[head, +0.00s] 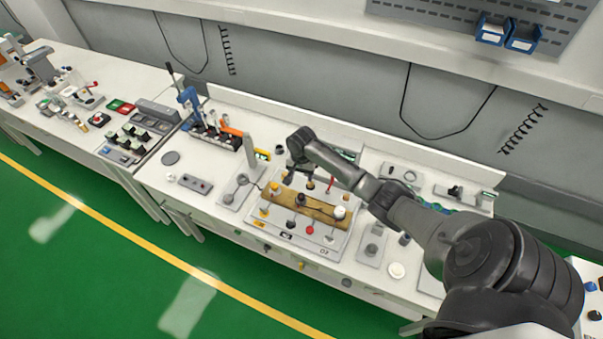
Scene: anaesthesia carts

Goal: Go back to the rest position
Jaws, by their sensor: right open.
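My right arm comes in from the lower right and reaches over the white workbench (225,150). Its dark wrist bends down near the back of the bench. My right gripper (298,182) is open and points down, just behind a brown wooden block (320,208) on a light board (275,228). The gripper is small and dark here, and I cannot tell whether its fingers touch anything. My left gripper is not in view.
Small knobs stand on and around the block. A dark rack with blue and orange-handled tools (215,135) stands to the left. Blue bins (490,30) hang on the wall. The green floor (110,265) in front is clear.

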